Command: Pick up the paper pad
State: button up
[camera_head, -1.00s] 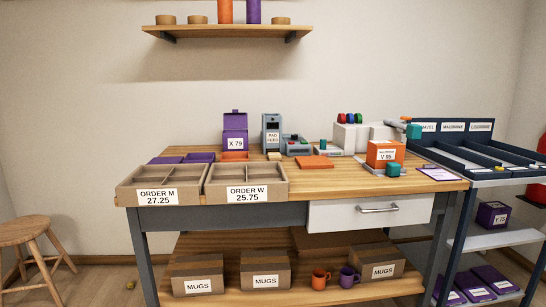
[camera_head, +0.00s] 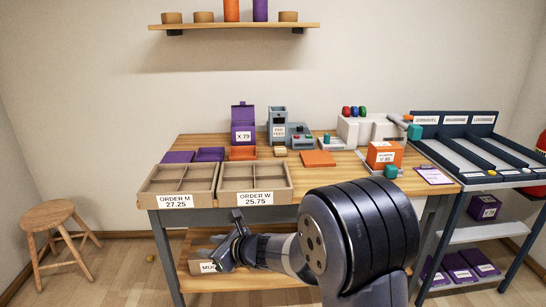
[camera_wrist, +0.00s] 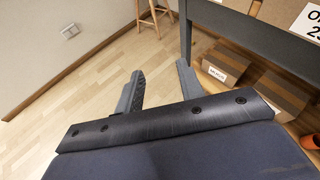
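A small tan block that looks like the paper pad (camera_head: 280,151) lies on the workbench, in front of the grey dispenser labelled PAD FEED (camera_head: 278,124). My gripper (camera_head: 228,245) is low in front of the bench, below the order trays and well apart from the pad. In the wrist view its two fingers (camera_wrist: 160,70) stand apart with only floor between them, so it is open and empty. The pad is not in the wrist view.
The cardboard trays ORDER M (camera_head: 175,183) and ORDER W (camera_head: 253,181) stand at the bench's front left. An orange flat piece (camera_head: 318,159) lies right of the pad. A purple X 79 box (camera_head: 242,122) stands left of the dispenser. A stool (camera_head: 52,222) is at left.

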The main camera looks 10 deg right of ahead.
aim_at(279, 151)
jog(key=u, duration=0.45)
jog(key=i+j+u, duration=0.1)
jog(key=u, duration=0.35)
jog(key=i+u, duration=0.1)
jog(key=u, duration=0.35)
jog(key=i+u, duration=0.1)
jog(key=i, duration=1.15)
jog(key=i+z, duration=0.2)
jog(key=z, duration=0.2)
jog(key=i+z, duration=0.45)
jog(key=z, duration=0.3)
jog(key=i+z, duration=0.1)
jog(key=z, duration=0.4)
jog(key=i+z, duration=0.15)
jog(key=z, duration=0.3)
jog(key=i+j+z, duration=0.1)
jog(key=z, duration=0.4)
jog(key=i+l+z, duration=0.25)
jog(key=l+z, duration=0.3)
